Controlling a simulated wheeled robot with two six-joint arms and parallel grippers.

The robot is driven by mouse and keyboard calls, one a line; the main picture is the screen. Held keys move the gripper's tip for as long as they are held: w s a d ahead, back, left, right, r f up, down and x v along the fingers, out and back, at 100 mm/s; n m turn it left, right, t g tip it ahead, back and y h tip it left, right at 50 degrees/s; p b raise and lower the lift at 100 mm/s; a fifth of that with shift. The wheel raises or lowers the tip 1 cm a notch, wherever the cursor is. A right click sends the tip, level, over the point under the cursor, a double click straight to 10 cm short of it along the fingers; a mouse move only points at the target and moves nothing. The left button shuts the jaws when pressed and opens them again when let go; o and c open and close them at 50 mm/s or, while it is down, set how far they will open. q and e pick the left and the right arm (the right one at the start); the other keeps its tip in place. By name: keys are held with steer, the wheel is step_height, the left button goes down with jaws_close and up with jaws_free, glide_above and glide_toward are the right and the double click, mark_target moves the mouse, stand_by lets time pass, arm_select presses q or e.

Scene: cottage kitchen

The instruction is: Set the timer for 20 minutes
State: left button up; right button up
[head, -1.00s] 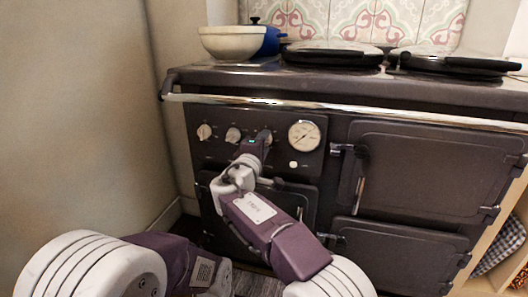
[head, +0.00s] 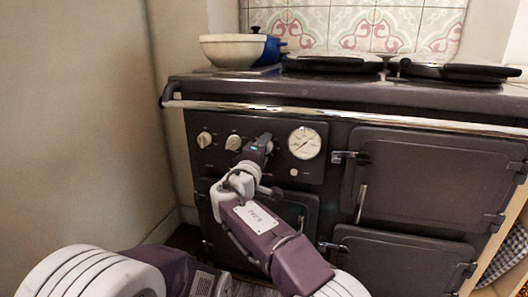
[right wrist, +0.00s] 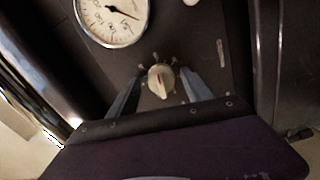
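The black range cooker's control panel carries a row of cream knobs: a left knob (head: 204,139), a middle knob (head: 233,142) and a third knob, which my gripper hides in the head view. The right wrist view shows this third knob (right wrist: 160,84) with a red pointer line and small marks around it. I cannot tell from labels which knob is the timer. My right gripper (head: 265,139) is at the third knob, its two fingers apart on either side of it, with small gaps visible in the right wrist view. My left gripper is out of view.
A round white gauge (head: 305,143) sits right of the third knob, with a small cream button (head: 294,172) below it. A chrome rail (head: 330,114) runs above the panel. Oven doors (head: 432,178) are to the right. A cream pot (head: 233,50) stands on top.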

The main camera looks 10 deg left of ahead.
steer(key=s+b, duration=0.3)
steer(key=s, duration=0.6)
steer(key=shift+a+b, duration=0.15)
steer(key=shift+b, duration=0.25)
